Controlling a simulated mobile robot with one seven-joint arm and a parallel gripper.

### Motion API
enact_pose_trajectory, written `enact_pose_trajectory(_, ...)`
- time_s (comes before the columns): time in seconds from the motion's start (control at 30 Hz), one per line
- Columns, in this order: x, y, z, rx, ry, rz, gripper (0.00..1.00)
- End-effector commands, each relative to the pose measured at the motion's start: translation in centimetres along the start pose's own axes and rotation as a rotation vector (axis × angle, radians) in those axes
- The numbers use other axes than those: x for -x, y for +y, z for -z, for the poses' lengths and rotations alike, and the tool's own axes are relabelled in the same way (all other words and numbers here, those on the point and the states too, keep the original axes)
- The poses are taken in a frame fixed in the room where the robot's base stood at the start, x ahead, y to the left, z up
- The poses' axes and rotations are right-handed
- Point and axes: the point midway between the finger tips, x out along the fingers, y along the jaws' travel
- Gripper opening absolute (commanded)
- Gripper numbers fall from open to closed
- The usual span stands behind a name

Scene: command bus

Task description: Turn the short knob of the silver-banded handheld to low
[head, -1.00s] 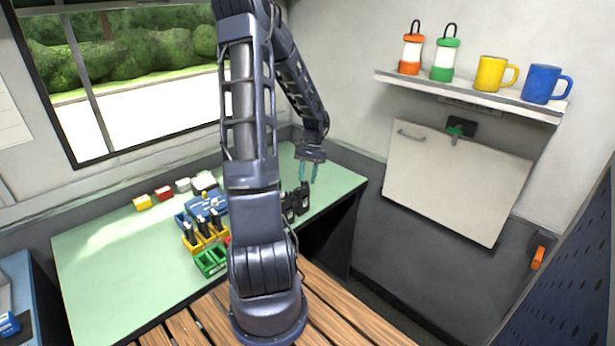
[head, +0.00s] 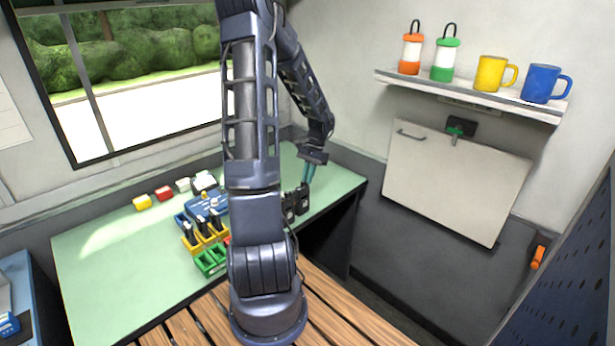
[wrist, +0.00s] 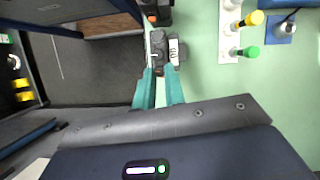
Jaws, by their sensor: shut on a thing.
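Two dark handhelds stand near the right edge of the green counter. The nearer one to my gripper in the wrist view, a handheld (wrist: 163,47) with pale silver-white marks, is at the fingertips. It also shows in the head view (head: 303,199), just below my gripper (head: 307,182). The teal fingers of my gripper (wrist: 160,72) are close together and shut at the top of this handheld. The short knob is hidden between the fingertips, so its setting cannot be read. The second handheld (head: 289,208) is partly behind my arm and carries an orange part in the wrist view (wrist: 153,17).
Yellow and green bins (head: 211,262) and a blue box (head: 207,205) stand left of my arm. A white strip (wrist: 229,35) with coloured knobs lies right of the handhelds in the wrist view. The counter (head: 110,270) is clear at left; its right edge is close by.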

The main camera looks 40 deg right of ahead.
Motion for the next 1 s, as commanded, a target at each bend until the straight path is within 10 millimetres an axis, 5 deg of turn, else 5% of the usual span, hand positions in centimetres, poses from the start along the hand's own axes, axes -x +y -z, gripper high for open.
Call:
enact_pose_trajectory(0.5, -0.08, 0.36, -0.07, -0.305, -0.001, 0.126, 0.00)
enact_pose_trajectory(1.0, -0.07, 0.42, -0.06, -0.363, -0.001, 0.150, 0.00)
